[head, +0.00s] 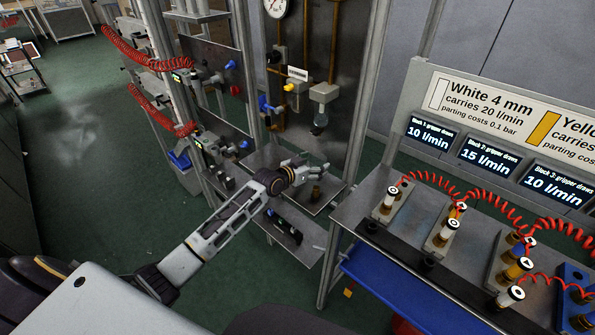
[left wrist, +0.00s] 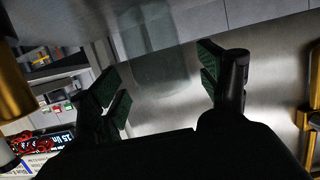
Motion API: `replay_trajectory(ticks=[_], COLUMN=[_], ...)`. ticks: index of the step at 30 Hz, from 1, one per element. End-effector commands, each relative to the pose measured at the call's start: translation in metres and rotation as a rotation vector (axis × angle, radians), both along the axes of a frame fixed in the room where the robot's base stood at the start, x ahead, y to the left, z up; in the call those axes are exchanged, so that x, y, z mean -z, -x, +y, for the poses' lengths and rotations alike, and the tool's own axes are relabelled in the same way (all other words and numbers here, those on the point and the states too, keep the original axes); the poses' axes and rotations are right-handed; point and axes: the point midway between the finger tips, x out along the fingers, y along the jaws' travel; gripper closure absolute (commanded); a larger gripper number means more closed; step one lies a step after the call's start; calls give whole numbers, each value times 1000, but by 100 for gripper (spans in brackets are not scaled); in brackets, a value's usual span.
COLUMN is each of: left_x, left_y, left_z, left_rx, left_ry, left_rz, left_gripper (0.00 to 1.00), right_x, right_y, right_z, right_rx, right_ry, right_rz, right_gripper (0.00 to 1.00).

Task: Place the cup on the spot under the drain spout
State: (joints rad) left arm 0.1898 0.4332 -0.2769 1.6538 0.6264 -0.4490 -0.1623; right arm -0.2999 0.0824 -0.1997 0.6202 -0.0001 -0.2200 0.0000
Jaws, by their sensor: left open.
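My left gripper (head: 305,168) reaches over a small metal shelf (head: 262,160) below the drain unit. Its two fingers are apart, and they also show in the left wrist view (left wrist: 165,85). A faint see-through greenish shape (left wrist: 165,50) shows beyond and between the fingers there; I cannot tell whether it is the cup or a reflection. A small brownish piece (head: 316,194) stands on the shelf just below the fingers; I cannot tell what it is. The clear bowl with the drain end (head: 320,122) hangs on the panel above the gripper. My right gripper is not in view.
The steel back panel (head: 345,65) carries a gauge (head: 277,8), brass pipes and a yellow-handled valve (head: 290,87). A bench with several fittings and red coiled hoses (head: 440,185) stands at the right. A lower shelf (head: 290,240) is beneath. Open floor (head: 80,170) lies at left.

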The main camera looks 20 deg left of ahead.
Motion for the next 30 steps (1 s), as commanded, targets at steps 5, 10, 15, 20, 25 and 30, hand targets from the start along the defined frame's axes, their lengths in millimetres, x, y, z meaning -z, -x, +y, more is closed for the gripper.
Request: replay_trajectory(ticks=[5,10,15,20,25,30], left_x=[-4,-9,-14,-19,-23,-26], left_y=[16,31,45,59,72,80], left_z=[6,11,18,22,27,30], left_rx=[0,1,0,0,0,0], left_ry=[0,-1,-1,0,-1,0], left_rz=[1,2,0,1,0,0], left_gripper=[24,24,24,24,24,24], right_x=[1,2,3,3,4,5], right_y=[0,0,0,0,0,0], right_z=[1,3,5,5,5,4], right_rx=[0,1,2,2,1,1], right_ry=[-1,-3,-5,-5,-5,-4], right_rz=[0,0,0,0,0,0], right_gripper=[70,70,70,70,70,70])
